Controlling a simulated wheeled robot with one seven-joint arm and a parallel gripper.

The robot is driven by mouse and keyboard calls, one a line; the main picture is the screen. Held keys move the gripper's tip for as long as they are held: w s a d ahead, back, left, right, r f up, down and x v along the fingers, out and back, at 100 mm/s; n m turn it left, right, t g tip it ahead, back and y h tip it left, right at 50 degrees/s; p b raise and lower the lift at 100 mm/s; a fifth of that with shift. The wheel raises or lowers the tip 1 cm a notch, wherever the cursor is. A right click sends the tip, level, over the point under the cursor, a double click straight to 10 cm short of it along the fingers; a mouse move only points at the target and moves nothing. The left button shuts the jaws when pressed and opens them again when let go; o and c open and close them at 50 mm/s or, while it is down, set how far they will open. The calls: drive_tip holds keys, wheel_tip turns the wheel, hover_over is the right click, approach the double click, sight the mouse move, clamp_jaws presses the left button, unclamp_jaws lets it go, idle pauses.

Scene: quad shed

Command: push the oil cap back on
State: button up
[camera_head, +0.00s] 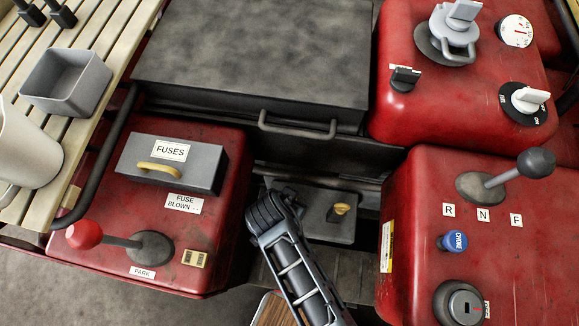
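A small yellow knob (341,209), which looks like the oil cap, is on a dark grey block (325,230) low in the gap between the red body panels. It is too small to tell whether it is fully seated. My arm comes up from the bottom centre, and its rounded dark joint is to the left of the knob. My gripper (287,192) is mostly hidden behind that joint and against the dark block. Its fingers cannot be made out. It appears to be left of the yellow knob and apart from it.
A grey fuse cover (200,178) with a yellow handle and a red-knobbed park lever (86,235) are on the left panel. A black seat lid (255,55) with a handle (297,128) overhangs behind. A gear lever (535,163) and blue choke knob (454,241) stand right.

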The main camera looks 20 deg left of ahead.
drive_tip(key=o, duration=1.1)
drive_tip(key=shift+o, duration=0.7)
drive_tip(key=shift+r, duration=0.1)
drive_tip(key=shift+r+p, duration=3.1)
drive_tip(key=shift+r, duration=0.35)
drive_tip(key=shift+c, duration=0.3)
clamp_jaws()
drive_tip(key=shift+f+b, duration=0.3)
drive_tip(key=shift+f, duration=0.05)
